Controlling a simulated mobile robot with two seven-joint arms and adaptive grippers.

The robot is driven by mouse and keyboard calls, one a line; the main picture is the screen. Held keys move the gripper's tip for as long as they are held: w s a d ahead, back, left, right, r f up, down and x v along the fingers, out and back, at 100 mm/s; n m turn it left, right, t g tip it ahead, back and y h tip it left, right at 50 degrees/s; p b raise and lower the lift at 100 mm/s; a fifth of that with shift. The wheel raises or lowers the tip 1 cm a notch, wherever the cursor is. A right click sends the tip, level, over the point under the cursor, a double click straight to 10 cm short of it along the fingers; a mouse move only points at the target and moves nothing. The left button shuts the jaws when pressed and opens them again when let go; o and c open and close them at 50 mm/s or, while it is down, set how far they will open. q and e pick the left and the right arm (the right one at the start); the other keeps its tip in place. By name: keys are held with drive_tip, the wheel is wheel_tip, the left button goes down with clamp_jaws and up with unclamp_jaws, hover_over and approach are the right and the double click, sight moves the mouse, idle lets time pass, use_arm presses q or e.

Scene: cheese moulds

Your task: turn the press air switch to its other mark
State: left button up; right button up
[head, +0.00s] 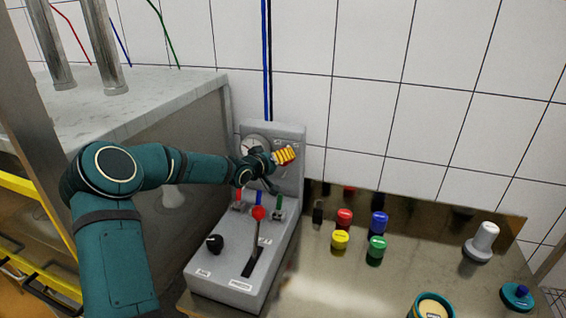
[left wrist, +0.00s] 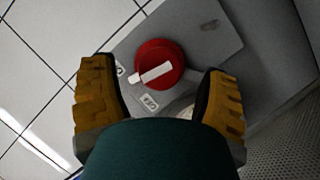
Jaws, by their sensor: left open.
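The press air switch (left wrist: 158,64) is a round red knob with a white pointer bar, on a grey panel (left wrist: 208,38) in the left wrist view. The bar lies slanted, its lower-left end toward the panel's left edge. A small white label (left wrist: 149,101) sits below the knob and another mark (left wrist: 120,71) is to its left; I cannot read them. My left gripper (head: 286,155) is open, its yellow fingers in front of the upright panel. In the wrist view the knob is ahead, between the open fingers (left wrist: 160,100), with no visible contact. In the head view the gripper hides the knob.
The grey control box (head: 208,283) has a gauge (head: 256,143), a red-balled lever (head: 259,213), a black knob (head: 214,243) and small coloured levers. Coloured caps, including a yellow one (head: 340,239), and a white-topped stamp-like object (head: 484,240) stand on the right worktop.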

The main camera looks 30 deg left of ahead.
use_arm(q)
drive_tip(key=shift+x, duration=1)
drive_tip(key=c, duration=1.2)
drive_tip(key=shift+c, duration=0.2)
use_arm(e)
drive_tip(key=shift+f, duration=0.1)
drive_tip(key=shift+f, duration=0.1)
use_arm(q)
drive_tip(key=shift+m+b, duration=0.3)
drive_tip(key=shift+b, duration=0.35)
drive_tip(key=m+g+y+b, duration=0.1)
drive_tip(key=m+y+b, duration=0.1)
drive_tip(key=b, duration=0.7)
drive_tip(key=shift+m, duration=0.7)
drive_tip(key=shift+m+y+b, duration=0.3)
drive_tip(key=shift+y+b, duration=0.1)
drive_tip(key=shift+b, duration=0.45)
use_arm(e)
wheel_tip(320, 180, down, 12)
drive_tip(key=s, duration=0.1)
drive_tip(key=shift+s+a+g, duration=0.2)
drive_tip(key=shift+g, duration=0.1)
use_arm(q)
drive_tip(key=shift+r, duration=0.1)
use_arm(e)
drive_tip(key=shift+r, duration=0.2)
